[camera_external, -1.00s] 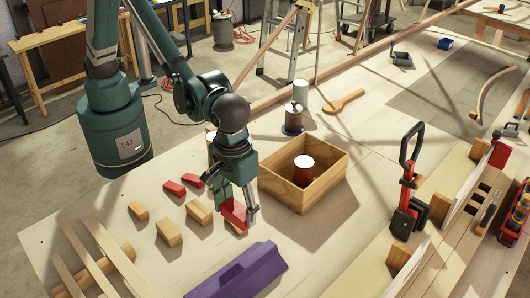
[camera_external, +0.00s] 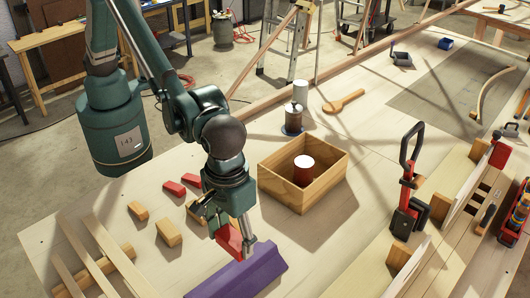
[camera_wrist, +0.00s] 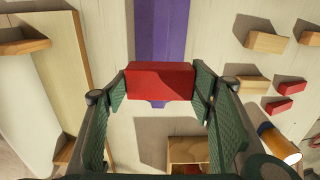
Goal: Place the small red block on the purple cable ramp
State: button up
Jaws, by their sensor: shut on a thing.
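A red block (camera_external: 229,241) is held between the fingers of my gripper (camera_external: 233,239). In the wrist view the red block (camera_wrist: 160,80) sits crosswise between the two green fingers of my gripper (camera_wrist: 160,84). The purple cable ramp (camera_external: 250,271) lies on the bench at the bottom of the external view. In the wrist view the ramp (camera_wrist: 160,30) runs up from behind the block, which hides part of it. The block is over or beside the ramp's near end; I cannot tell the exact gap.
An open wooden box (camera_external: 330,180) with a red can (camera_external: 303,172) stands to the right. A black and red clamp (camera_external: 407,195) stands farther right.

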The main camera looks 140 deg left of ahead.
send_over(236, 270)
jog(key=shift+f, duration=3.05)
jog(key=shift+f+p, duration=0.35)
jog(key=shift+f, duration=1.5)
jog(key=shift+f, duration=0.2)
jog(key=o, duration=0.9)
jog(key=shift+r, duration=0.15)
notch_tip(236, 270, up, 12)
jog(key=shift+r+b, duration=0.1)
jog(key=shift+b, duration=0.2)
